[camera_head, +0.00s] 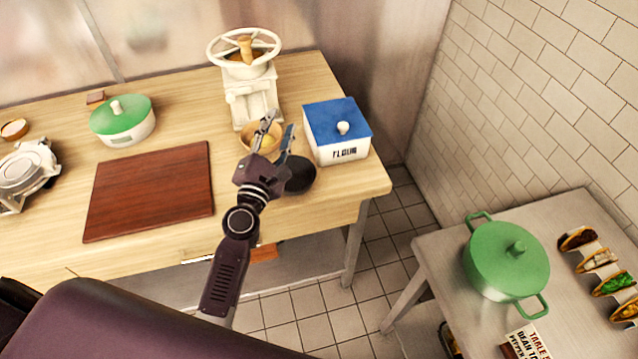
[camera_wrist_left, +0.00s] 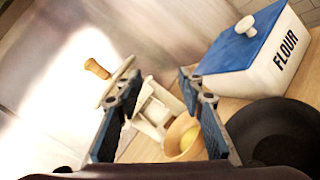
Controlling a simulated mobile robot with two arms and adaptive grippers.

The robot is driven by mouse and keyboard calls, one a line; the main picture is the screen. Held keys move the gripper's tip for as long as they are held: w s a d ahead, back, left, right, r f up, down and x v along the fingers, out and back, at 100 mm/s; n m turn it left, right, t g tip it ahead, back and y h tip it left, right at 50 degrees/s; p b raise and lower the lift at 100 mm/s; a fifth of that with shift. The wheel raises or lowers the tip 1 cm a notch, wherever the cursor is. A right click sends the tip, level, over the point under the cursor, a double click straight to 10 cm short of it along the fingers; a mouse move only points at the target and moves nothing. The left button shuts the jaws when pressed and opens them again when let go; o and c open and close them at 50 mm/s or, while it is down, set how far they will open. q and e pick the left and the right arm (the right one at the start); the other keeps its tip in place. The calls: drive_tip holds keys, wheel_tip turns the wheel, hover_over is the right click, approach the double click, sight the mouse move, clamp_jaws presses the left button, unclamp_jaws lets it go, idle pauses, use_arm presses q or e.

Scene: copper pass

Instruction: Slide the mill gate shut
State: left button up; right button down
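The white mill (camera_head: 252,95) stands at the back of the wooden counter, with a round wheel rim and a wooden handle on top. It also shows in the left wrist view (camera_wrist_left: 158,108), between and beyond my fingers. I cannot make out its gate clearly. A small wooden bowl (camera_head: 256,143) with something yellow in it sits at the mill's front foot. My left gripper (camera_head: 279,133) is open and empty, in front of the mill and over the bowl in the picture. My right gripper is not in view.
A blue-lidded flour box (camera_head: 345,150) stands right of the mill. A black round dish (camera_head: 300,176) is close by my left gripper. A brown board (camera_head: 150,190) and a green-lidded pot (camera_head: 121,126) are to the left. A green pot (camera_head: 490,265) stands on the side table.

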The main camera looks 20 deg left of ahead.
use_arm(q)
drive_tip(key=s+d+f+m+g+h, duration=0.1)
drive_tip(key=s+d+f+m+h, duration=0.1)
drive_tip(key=d+m, duration=0.1)
drive_tip(key=s+d+f+m+g+h, duration=0.2)
drive_tip(key=d+f+m, duration=0.1)
drive_tip(key=m, duration=0.3)
drive_tip(key=s+d+f+m+g+h, duration=0.1)
drive_tip(key=s+d+f+m+h, duration=0.1)
drive_tip(key=d+f+m, duration=0.1)
drive_tip(key=shift+d+f+m, duration=0.2)
drive_tip(key=shift+d+m, duration=0.5)
drive_tip(key=shift+d, duration=0.25)
drive_tip(key=shift+s+d+f+m+g+h, duration=0.25)
drive_tip(key=shift+s+f+m+g+h, duration=0.15)
drive_tip(key=shift+h, duration=0.1)
drive_tip(key=shift+c, duration=0.2)
